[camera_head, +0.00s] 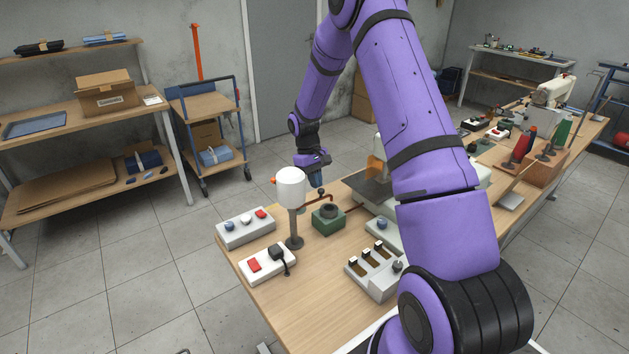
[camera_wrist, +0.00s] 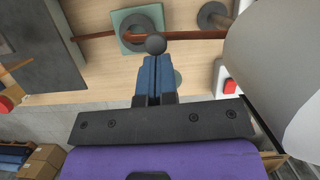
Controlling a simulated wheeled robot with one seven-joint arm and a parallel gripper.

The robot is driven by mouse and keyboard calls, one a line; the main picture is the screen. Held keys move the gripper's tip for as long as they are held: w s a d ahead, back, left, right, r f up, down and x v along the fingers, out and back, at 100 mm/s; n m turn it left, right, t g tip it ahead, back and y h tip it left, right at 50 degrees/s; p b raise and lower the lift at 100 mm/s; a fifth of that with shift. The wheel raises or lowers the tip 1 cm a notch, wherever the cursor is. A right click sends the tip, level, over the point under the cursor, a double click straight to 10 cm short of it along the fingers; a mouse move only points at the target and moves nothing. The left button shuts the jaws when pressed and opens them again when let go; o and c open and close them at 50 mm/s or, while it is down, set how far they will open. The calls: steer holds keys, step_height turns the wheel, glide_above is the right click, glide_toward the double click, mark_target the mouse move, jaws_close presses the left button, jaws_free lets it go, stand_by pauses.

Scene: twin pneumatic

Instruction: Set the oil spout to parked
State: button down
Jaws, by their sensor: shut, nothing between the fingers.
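The oil spout looks to be the thin copper-brown tube (camera_head: 313,199) beside a green block (camera_head: 328,222) with a dark round top. In the wrist view the tube (camera_wrist: 190,35) runs across the picture, passing the green block (camera_wrist: 125,18). A dark ball knob (camera_wrist: 155,44) shows at the tube; it also shows in the head view (camera_head: 321,191). My gripper (camera_head: 317,182) is shut and empty, pointing down just above the knob. In the wrist view its blue fingertips (camera_wrist: 154,60) end right at the knob; I cannot tell whether they touch it.
A white cylinder on a post (camera_head: 291,187) stands close left of my gripper and fills the wrist view's right side (camera_wrist: 290,70). Button boxes (camera_head: 246,228) (camera_head: 267,265) and a slotted switch box (camera_head: 374,272) stand on the wooden table (camera_head: 310,300). A dark plate (camera_head: 370,190) lies right.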

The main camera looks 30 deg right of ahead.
mark_target(322, 191)
steer(key=shift+s+m, duration=0.5)
steer(key=shift+s+m+y, duration=0.6)
steer(key=shift+s+m, duration=0.55)
steer(key=shift+m, duration=0.15)
steer(key=s+a+m+t+y, duration=0.2)
steer(key=s+a+m, duration=0.5)
steer(key=m, duration=0.5)
steer(key=shift+s+t+y, duration=0.3)
steer(key=shift+s, duration=0.35)
